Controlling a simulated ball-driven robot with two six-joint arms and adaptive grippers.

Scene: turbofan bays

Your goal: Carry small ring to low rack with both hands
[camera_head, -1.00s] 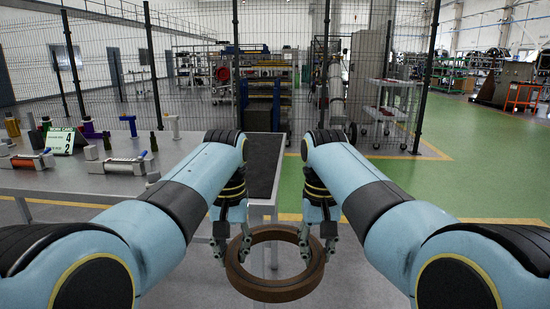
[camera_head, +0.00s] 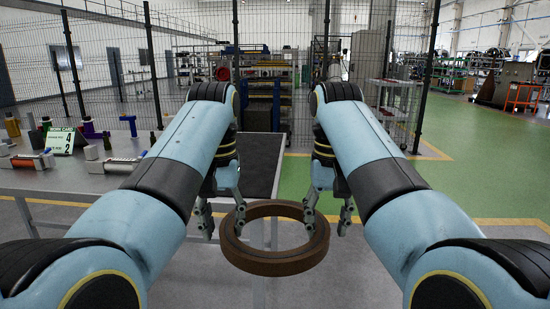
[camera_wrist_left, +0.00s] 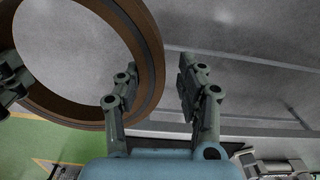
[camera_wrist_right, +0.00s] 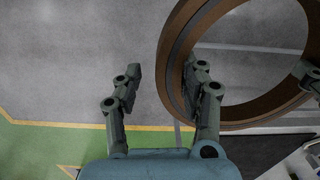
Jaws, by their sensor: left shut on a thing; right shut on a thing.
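The small ring (camera_head: 275,265) is brown, with a darker band, and hangs roughly level in front of me, clear of the floor. My left gripper (camera_head: 223,230) is shut on its left side, one finger inside the ring and one outside. My right gripper (camera_head: 326,226) is shut on its right side in the same way. The ring also shows in the left wrist view (camera_wrist_left: 145,22) and the right wrist view (camera_wrist_right: 178,38). I cannot make out which thing is the low rack.
A grey table (camera_head: 85,178) at left bears tools and a green work card (camera_head: 60,140). Its dark-topped right end (camera_head: 258,165) lies just beyond the ring. A mesh fence (camera_head: 280,60) stands behind. Green floor (camera_head: 470,185) is open at right.

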